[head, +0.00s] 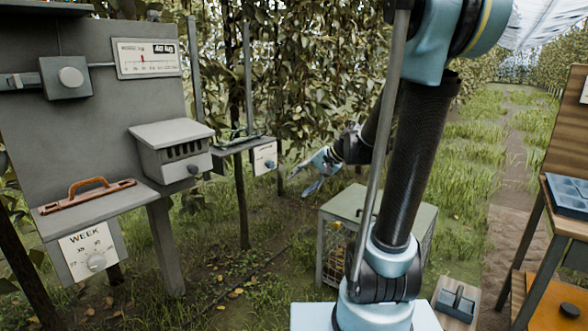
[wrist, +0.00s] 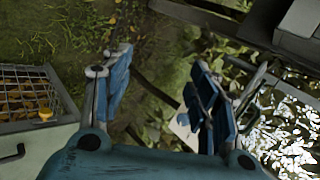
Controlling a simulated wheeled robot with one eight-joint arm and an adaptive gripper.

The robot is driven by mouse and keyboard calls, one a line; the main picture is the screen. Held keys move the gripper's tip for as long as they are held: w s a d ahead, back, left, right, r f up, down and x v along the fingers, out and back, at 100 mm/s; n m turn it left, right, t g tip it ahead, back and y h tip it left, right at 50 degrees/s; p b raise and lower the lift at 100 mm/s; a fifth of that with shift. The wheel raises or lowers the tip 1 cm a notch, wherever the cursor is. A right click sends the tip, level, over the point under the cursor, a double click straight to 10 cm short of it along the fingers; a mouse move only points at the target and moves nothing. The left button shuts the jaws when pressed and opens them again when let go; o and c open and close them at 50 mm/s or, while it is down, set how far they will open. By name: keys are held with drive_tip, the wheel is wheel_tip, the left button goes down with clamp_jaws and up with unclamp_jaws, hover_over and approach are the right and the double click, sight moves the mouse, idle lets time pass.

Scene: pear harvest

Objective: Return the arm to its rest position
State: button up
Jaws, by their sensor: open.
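My gripper (head: 318,170) is in the middle of the head view, in front of the foliage and to the right of the grey panel station. It points left and down. In the wrist view my gripper (wrist: 160,95) shows its two blue fingers spread wide, with only ground and stems between them. It is open and empty. My black and light-blue arm rises at the right of the head view and bends over at the top, so its upper part is cut off.
A grey panel (head: 95,140) with a WEEK dial (head: 96,262) and a slotted box (head: 172,150) stands left. A lidded wire crate (head: 385,215) sits behind my arm; its mesh side (wrist: 25,95) shows in the wrist view. A wooden bench (head: 560,230) stands right.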

drive_tip(key=s+d+f+n+h, duration=0.2)
drive_tip(key=s+d+f+h, duration=0.2)
drive_tip(key=s+d, duration=0.4)
drive_tip(key=s+d+f+n+g+h, duration=0.1)
drive_tip(key=s+d+f+h, duration=0.3)
drive_tip(key=s+d, duration=0.4)
drive_tip(key=s+n, duration=0.1)
drive_tip(key=s, duration=0.6)
drive_tip(key=shift+f+n, duration=0.3)
drive_tip(key=c, duration=0.4)
drive_tip(key=shift+c, duration=0.6)
